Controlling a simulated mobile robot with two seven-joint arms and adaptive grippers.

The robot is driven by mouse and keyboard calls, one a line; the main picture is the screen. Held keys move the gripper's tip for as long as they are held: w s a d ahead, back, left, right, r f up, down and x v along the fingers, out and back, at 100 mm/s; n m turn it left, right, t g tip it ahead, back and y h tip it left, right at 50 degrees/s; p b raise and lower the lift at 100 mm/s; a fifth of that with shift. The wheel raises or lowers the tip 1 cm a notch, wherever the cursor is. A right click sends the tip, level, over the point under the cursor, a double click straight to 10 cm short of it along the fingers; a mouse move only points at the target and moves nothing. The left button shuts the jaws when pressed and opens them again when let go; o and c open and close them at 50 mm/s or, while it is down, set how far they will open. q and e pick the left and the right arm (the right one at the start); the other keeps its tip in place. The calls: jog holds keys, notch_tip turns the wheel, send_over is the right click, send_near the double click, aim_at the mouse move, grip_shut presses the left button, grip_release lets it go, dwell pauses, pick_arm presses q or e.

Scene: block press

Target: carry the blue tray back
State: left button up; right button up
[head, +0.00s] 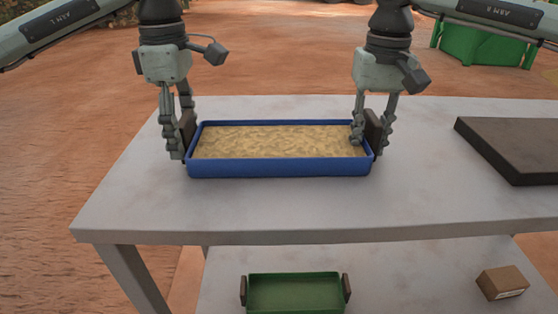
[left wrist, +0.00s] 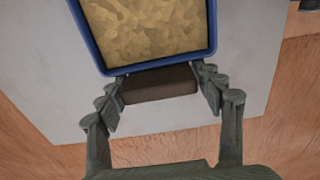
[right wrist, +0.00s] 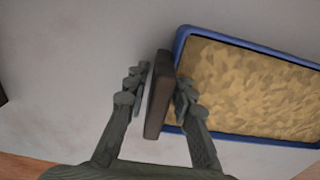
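The blue tray (head: 280,169) is level and filled with a tan grainy material (head: 275,140). The tray also shows in the right wrist view (right wrist: 181,45).
A dark flat slab (head: 515,145) lies on the grey table (head: 300,215) at the right. There is free tabletop between it and the tray. A green tray (head: 295,293) and a cardboard box (head: 502,283) are on the lower shelf. A green container (head: 480,42) stands behind.

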pick_arm(q)
jog(key=shift+o, duration=0.8)
jog(key=shift+r, duration=0.1)
pick_arm(e)
jog(key=shift+o, duration=0.8)
jog(key=shift+r, duration=0.1)
pick_arm(q)
notch_tip(320, 180, up, 12)
jog(key=shift+f, duration=0.1)
pick_arm(e)
notch_tip(320, 180, up, 12)
